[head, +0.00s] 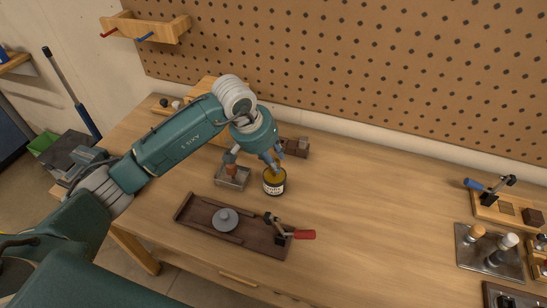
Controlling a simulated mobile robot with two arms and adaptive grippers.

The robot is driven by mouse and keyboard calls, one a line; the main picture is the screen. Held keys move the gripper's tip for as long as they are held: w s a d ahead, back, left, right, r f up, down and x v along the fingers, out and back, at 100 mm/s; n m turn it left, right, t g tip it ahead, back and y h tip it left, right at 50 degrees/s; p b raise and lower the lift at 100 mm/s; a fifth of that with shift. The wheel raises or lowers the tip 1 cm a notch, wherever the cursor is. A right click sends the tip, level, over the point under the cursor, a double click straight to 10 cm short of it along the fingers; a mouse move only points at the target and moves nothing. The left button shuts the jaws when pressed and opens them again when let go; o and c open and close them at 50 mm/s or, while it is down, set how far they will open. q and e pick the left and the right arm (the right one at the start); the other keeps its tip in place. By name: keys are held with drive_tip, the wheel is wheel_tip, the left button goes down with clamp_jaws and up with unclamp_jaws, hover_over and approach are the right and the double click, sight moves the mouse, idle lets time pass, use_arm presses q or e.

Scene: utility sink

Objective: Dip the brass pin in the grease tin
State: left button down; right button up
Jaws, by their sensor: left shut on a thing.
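The grease tin (274,188) is a small open round tin with a pale label and yellow grease inside. It stands upright on the workbench near the middle of the head view. My left gripper (274,163) points down right over the tin's mouth, its fingers shut on the brass pin. The pin is mostly hidden by the fingers and blends with the yellow grease, so I cannot tell how deep its tip sits. My right gripper is not in view.
A small metal tray (232,178) is close to the left of the tin. A dark wooden fixture (200,214) with a grey disc and a red-handled clamp (304,234) lies in front. A dark block (296,147) is behind. The bench to the right is clear up to several tool holders.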

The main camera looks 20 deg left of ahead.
use_arm(q)
drive_tip(key=shift+w+r+p, duration=0.2)
drive_tip(key=shift+r+p, duration=0.7)
drive_tip(key=shift+r, duration=2.5)
drive_tip(key=shift+s, duration=0.1)
